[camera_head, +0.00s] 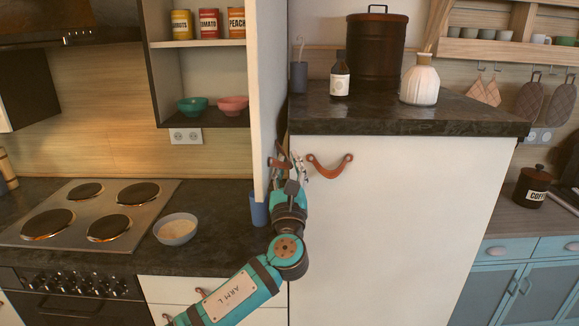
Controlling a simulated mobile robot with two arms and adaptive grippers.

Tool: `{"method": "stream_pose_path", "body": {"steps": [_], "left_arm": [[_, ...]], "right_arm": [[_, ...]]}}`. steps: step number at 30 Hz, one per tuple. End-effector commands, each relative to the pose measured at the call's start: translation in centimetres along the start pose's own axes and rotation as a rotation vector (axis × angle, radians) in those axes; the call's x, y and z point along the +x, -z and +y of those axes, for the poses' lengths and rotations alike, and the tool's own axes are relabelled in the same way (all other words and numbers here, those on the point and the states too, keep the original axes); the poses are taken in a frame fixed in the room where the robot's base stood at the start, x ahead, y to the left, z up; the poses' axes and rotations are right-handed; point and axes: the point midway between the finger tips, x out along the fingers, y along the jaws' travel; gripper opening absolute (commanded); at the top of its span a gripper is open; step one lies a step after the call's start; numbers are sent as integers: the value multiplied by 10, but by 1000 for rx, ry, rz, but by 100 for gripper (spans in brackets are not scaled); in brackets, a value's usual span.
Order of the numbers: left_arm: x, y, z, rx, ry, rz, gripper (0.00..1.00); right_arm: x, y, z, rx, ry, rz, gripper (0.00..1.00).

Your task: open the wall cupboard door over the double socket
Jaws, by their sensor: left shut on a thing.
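The wall cupboard (157,90) hangs above the double socket (186,136). Its white door (267,75) stands swung out on the right side, seen nearly edge-on, so the shelves inside show. My left gripper (284,172) is at the lower end of the door, on its right face, shut on the door's leather pull (279,162), which is mostly hidden by the fingers. My right gripper is not in view.
Inside are several cans (208,24), a green bowl (193,105) and a pink bowl (232,104). A tall white cabinet (400,220) with its own leather pull (329,166) stands close right of my gripper. A blue cup (259,209) stands on the counter below the door.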

Motion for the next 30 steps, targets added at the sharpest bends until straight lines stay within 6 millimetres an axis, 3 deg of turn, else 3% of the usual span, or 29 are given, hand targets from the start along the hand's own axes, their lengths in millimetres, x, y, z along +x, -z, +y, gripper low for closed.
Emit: {"method": "stream_pose_path", "body": {"steps": [8, 21, 30], "left_arm": [[0, 0, 4, -1, 3, 2, 0], [6, -12, 81, -78, 196, 42, 0], [7, -15, 87, -95, 227, 51, 0]], "right_arm": [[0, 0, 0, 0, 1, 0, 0], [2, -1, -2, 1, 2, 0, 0], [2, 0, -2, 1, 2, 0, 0]]}}
